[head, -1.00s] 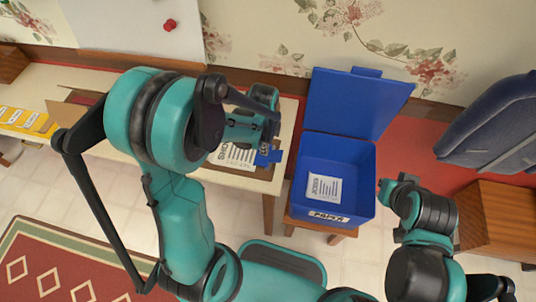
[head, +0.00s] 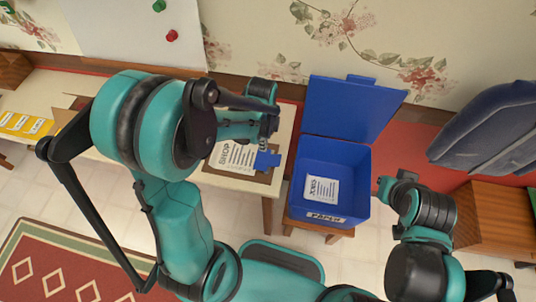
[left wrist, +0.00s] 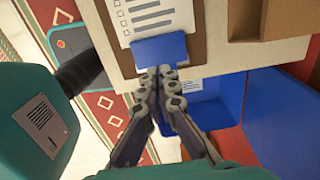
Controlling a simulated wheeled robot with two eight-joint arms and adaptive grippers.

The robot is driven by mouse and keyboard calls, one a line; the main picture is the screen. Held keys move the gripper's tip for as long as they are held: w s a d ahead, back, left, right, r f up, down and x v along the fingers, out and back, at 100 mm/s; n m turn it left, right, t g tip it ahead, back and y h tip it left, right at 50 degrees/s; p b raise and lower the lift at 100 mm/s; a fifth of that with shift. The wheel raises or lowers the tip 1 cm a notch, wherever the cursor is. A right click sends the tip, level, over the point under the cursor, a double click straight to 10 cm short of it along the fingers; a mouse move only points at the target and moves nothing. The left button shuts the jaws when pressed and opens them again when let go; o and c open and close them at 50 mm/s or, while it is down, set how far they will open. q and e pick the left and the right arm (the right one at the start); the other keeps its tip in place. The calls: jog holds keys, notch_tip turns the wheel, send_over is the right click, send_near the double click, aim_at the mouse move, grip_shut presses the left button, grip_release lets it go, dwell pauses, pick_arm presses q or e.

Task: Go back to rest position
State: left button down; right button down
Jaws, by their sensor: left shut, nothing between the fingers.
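My left gripper (head: 264,142) is shut and empty above the right end of the table, over a clipboard with a blue clip (head: 267,160). In the left wrist view its closed fingertips (left wrist: 160,72) point at the blue clip (left wrist: 160,50); I cannot tell the gap between them. The clipboard holds a white "SHOP" sheet (head: 232,156). My right arm is at the right of the head view, beside the blue bin; its gripper's fingers are not in view.
An open blue bin (head: 350,200) labelled for paper stands on a small wooden stool (head: 328,230), with a white "JOBS" sheet (head: 322,190) inside. A wooden cabinet (head: 490,222) and a dark blue bag (head: 490,130) are at right. A patterned rug (head: 60,265) lies at lower left.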

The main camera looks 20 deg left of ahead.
pick_arm(q)
jog(key=s+r+n+t+b, duration=0.2)
jog(key=s+r+n+t, duration=0.5)
jog(key=n, duration=0.9)
jog(key=shift+s+a+r+n+b, duration=0.35)
jog(key=shift+s+r, duration=0.7)
jog(key=shift+r, duration=1.25)
